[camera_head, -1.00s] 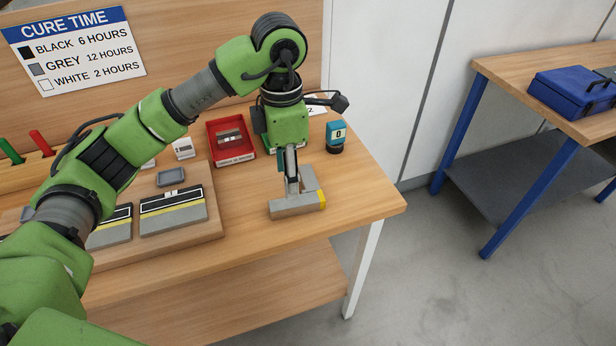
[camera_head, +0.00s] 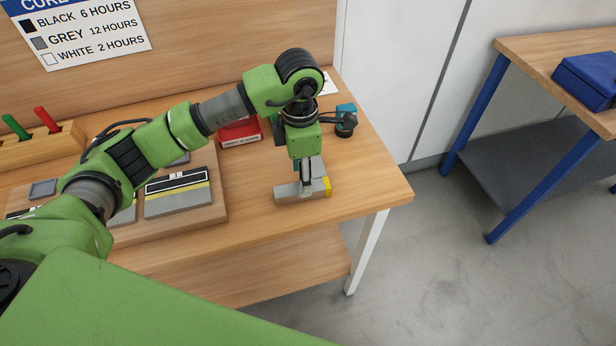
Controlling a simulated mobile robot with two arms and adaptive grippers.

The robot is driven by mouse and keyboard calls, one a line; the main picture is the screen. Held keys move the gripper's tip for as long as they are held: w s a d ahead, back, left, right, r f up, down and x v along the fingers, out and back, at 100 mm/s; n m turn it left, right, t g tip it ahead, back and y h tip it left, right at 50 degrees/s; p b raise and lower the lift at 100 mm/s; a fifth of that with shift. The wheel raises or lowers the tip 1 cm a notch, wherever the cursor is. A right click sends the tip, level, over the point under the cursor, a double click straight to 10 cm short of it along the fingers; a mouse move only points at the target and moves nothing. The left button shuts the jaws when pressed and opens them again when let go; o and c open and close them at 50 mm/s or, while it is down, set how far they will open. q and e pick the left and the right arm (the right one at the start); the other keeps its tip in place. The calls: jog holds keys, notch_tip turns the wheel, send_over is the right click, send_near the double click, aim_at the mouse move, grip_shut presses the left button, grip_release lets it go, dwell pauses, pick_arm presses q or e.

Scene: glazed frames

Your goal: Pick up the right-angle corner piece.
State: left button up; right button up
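The grey right-angle corner piece (camera_head: 287,191) lies on the wooden workbench near its right front corner. It has a yellow patch at its right end. My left gripper (camera_head: 306,184) points down at the piece, with its fingers low against or just in front of it. The fingers overlap the piece in the view, so I cannot tell whether they grip it. My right gripper is not in view.
A wooden board (camera_head: 215,213) with grey, yellow-striped plates (camera_head: 178,204) lies to the left. A blue-legged table (camera_head: 570,72) is at the right. The bench front (camera_head: 250,226) is clear.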

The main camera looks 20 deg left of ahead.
pick_arm(q)
jog(key=f, duration=0.1)
jog(key=f+p, duration=0.1)
jog(key=f, duration=0.1)
jog(key=shift+s+d+f+p, duration=0.1)
jog(key=shift+s+f+p, duration=0.1)
jog(key=shift+s+p, duration=0.15)
jog(key=shift+f, duration=0.3)
jog(key=shift+w+f, duration=0.1)
jog(key=shift+f, duration=0.05)
grip_shut()
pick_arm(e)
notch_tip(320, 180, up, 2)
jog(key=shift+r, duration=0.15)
pick_arm(q)
jog(key=shift+r, duration=0.2)
